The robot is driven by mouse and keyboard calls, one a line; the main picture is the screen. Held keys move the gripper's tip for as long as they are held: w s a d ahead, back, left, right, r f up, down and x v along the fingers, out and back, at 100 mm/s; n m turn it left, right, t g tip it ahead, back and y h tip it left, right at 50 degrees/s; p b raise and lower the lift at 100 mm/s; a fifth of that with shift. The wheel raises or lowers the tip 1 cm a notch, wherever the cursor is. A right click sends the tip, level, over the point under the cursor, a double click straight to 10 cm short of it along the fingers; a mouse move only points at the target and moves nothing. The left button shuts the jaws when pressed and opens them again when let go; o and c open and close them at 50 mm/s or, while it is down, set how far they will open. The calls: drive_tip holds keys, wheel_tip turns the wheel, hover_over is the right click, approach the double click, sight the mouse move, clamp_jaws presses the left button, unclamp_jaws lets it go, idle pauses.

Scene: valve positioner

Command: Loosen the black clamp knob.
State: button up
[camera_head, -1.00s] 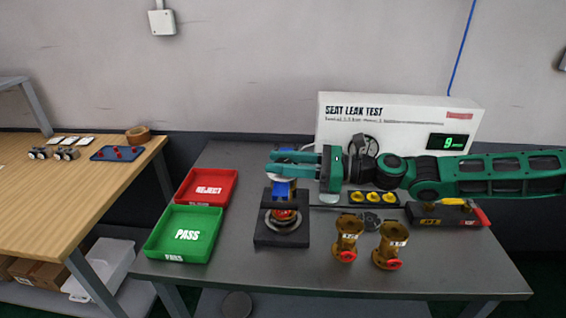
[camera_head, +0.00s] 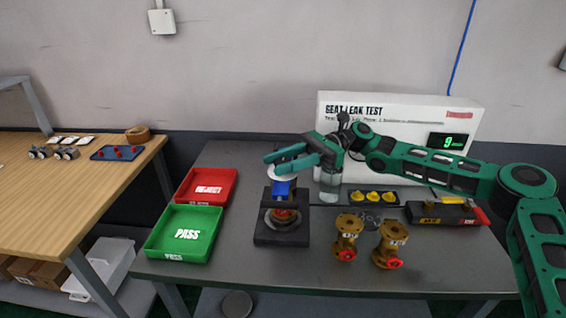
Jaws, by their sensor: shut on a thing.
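The clamp fixture is a black base (camera_head: 268,238) with a dark crossbar, at the middle left of the grey table. A brass-and-red valve (camera_head: 286,214) sits in it, with a blue part (camera_head: 284,188) and a pale round top (camera_head: 281,173) above. My gripper (camera_head: 276,160) is over the top of this stack, its green fingers pointing left and tilted. It is shut on what I take to be the black clamp knob. The fingers hide the knob, so I cannot see its shape or how far it is turned.
A clear jar (camera_head: 330,186) stands below my wrist. Two brass valves (camera_head: 347,238) (camera_head: 391,245) stand at the front right. Green PASS (camera_head: 163,240) and red REJECT (camera_head: 184,190) trays lie left. The SEAT LEAK TEST unit (camera_head: 400,104) stands behind.

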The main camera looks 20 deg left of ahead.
sight(279, 162)
drive_tip(key=shift+w, duration=0.15)
idle(0.3)
drive_tip(key=o, duration=1.1)
drive_tip(key=shift+a, duration=0.1)
drive_tip(key=shift+c, duration=0.2)
drive_tip(key=shift+r, duration=0.15)
drive_tip(key=r, duration=0.4)
drive_tip(key=shift+s+a+r, duration=0.15)
drive_tip(key=shift+s+a, duration=0.05)
drive_tip(key=shift+s, duration=0.2)
drive_tip(key=s+a+r, duration=0.5)
drive_tip(key=s+r, duration=0.1)
drive_tip(key=s, duration=0.3)
drive_tip(key=shift+s+r, duration=0.2)
drive_tip(key=shift+s, duration=0.05)
